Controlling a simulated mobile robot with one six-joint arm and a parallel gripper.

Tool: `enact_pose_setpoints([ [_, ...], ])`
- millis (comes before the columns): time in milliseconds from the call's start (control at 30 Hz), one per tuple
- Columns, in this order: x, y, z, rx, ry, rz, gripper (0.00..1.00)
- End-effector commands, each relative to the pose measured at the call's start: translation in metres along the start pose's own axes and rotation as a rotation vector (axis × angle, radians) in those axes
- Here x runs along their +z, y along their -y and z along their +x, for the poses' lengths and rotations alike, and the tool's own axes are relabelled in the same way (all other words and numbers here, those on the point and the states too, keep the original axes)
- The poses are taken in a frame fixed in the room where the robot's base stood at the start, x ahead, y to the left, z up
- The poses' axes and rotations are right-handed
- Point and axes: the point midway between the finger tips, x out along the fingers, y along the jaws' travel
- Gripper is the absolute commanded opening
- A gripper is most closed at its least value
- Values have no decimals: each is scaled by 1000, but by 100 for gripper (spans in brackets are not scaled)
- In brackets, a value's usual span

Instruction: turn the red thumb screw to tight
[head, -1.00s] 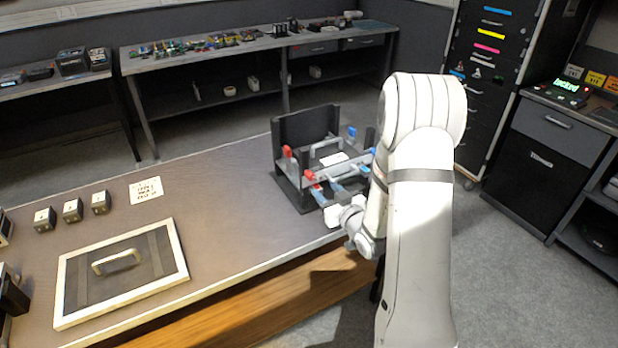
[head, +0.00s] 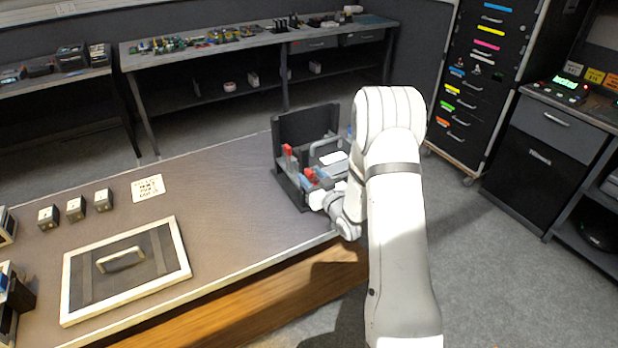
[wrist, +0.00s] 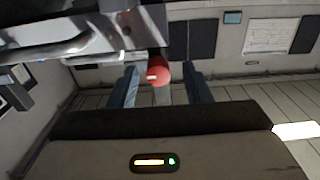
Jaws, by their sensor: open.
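The red thumb screw (wrist: 158,74) shows in the wrist view, a round red knob with a small white mark on its face, below a metal part of the fixture. My gripper (wrist: 161,88) is open, with one dark finger on each side of the screw and visible gaps between. Whether the fingertips reach as deep as the screw, I cannot tell. In the head view the dark fixture (head: 305,128) stands at the table's far right corner. Red parts show on it, one at its left (head: 287,150) and one nearer my wrist (head: 310,174). My fingers are hidden there.
The fixture's metal bar (wrist: 55,48) runs close above my gripper in the wrist view. On the table (head: 225,190) are a framed panel with a handle (head: 125,270), several small blocks (head: 75,209) and a printed card (head: 147,187). The table's middle is clear.

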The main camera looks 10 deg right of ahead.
Motion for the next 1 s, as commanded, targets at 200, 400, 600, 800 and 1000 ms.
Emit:
enact_pose_setpoints([
  [200, 0, 0, 0, 1, 0, 0, 33],
  [400, 0, -1, -1, 1, 0, 0, 17],
  [600, 0, 0, -1, 0, 1, 0, 1],
  [800, 1, 3, 0, -3, 0, 8, 0],
  [1000, 4, 0, -1, -4, 1, 70, 0],
])
